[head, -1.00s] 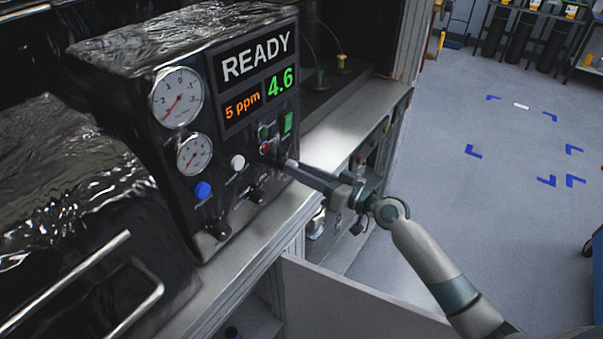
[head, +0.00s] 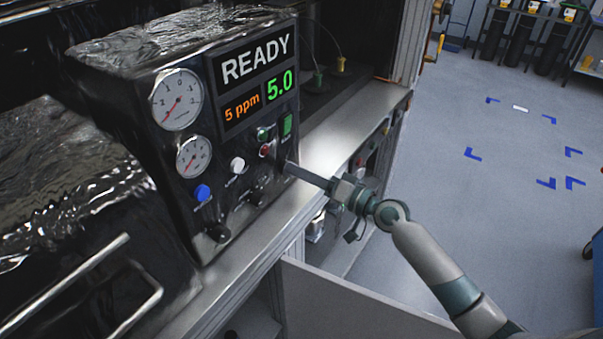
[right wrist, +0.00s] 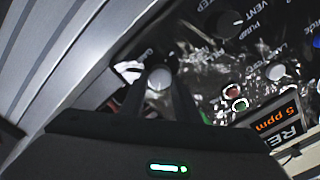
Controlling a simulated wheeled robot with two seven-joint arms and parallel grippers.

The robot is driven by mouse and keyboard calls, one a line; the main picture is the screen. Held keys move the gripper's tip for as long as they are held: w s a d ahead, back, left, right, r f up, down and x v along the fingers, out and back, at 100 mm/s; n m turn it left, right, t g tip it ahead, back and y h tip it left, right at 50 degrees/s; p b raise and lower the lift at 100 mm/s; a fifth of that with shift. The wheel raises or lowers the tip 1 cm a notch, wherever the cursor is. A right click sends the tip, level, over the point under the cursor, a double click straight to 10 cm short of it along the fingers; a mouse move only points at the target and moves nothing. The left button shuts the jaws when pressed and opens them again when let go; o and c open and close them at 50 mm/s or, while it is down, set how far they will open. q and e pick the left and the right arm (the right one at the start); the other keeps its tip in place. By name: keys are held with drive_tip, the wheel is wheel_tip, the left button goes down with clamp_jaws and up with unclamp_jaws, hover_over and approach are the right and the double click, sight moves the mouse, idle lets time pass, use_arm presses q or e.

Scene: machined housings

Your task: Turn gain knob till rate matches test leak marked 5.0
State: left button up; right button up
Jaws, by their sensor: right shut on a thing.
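The black leak detector (head: 140,100) stands on the metal bench, its screen (head: 253,78) showing READY, an orange 5 ppm and a green 5.0. My right gripper (head: 288,167) reaches the lower right of its front panel. In the right wrist view its two fingers are shut around the round gain knob (right wrist: 159,79), whose pale end shows between them. The knob's label is mostly covered by a finger, and in the head view the gripper hides the knob. A test leak marked 5.0 cannot be made out. My left gripper is not in view.
On the panel are two gauges (head: 178,99), a blue button (head: 202,193), a white button (head: 237,165), red and green buttons and black knobs (head: 218,232). Yellow- and green-topped fittings stand behind the detector. The floor at right (head: 500,120) is open.

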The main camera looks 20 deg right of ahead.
drive_tip(key=shift+r, duration=0.1)
drive_tip(key=o, duration=1)
drive_tip(key=shift+s+d+f+b, duration=0.25)
drive_tip(key=shift+s+d+b, duration=0.2)
drive_tip(key=shift+s+d, duration=0.2)
drive_tip(key=b+v, duration=0.7)
drive_tip(key=v, duration=0.8)
drive_tip(key=shift+s+d+r+b, duration=0.15)
drive_tip(key=shift+s+r+b, duration=0.1)
drive_tip(key=shift+b, duration=0.15)
drive_tip(key=shift+f, duration=0.1)
